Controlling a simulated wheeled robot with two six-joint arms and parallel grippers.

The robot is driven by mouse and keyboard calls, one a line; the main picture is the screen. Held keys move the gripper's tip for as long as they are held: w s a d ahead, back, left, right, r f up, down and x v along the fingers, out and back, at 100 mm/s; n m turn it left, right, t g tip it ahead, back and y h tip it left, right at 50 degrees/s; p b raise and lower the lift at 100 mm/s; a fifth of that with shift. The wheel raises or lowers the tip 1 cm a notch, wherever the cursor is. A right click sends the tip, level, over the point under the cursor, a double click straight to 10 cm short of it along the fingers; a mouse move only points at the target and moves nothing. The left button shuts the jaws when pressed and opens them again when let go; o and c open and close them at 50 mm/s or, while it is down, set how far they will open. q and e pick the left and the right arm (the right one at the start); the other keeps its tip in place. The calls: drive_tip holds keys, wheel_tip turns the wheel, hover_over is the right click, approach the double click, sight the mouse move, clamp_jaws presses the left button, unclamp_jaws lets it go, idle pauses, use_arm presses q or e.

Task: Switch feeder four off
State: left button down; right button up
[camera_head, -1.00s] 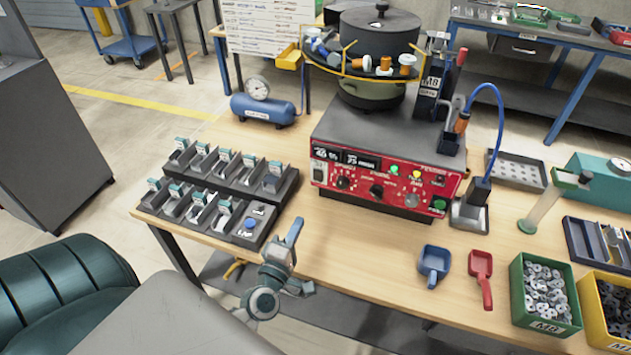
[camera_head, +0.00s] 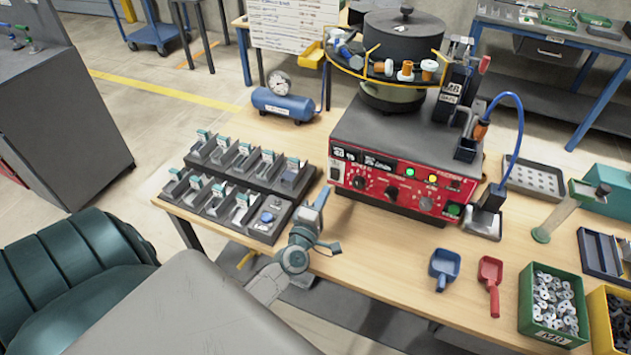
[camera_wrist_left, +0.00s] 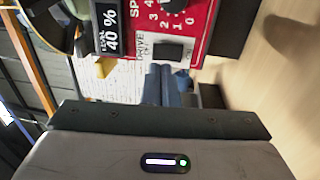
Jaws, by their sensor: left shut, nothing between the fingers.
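The bowl feeder's grey control box (camera_head: 395,140) stands on the bench. Its red front panel (camera_head: 415,193) carries displays, knobs and lit lamps. At the panel's left end is a small rocker switch (camera_head: 335,173). In the left wrist view it shows as a black rocker (camera_wrist_left: 168,51) beside the lettering DRIVE, near a "40 %" display (camera_wrist_left: 110,28). My left gripper (camera_head: 320,198) is shut and empty, just in front of and below the panel's left end. In the left wrist view its fingers (camera_wrist_left: 164,82) point at the rocker; I cannot tell whether they touch it. No feeder number is readable.
A blue scoop (camera_head: 444,266), a red scoop (camera_head: 490,275) and a green parts bin (camera_head: 550,330) lie to the right. A blue air tank (camera_head: 283,105) stands behind. Bench between is clear.

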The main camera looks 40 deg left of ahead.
sight(336, 172)
use_arm(q)
drive_tip(key=x, duration=0.5)
drive_tip(key=shift+w+p, duration=0.15)
drive_tip(key=shift+p, duration=0.25)
drive_tip(key=shift+w+r, duration=0.2)
drive_tip(key=shift+r, duration=0.1)
drive_tip(key=shift+s+r, duration=0.1)
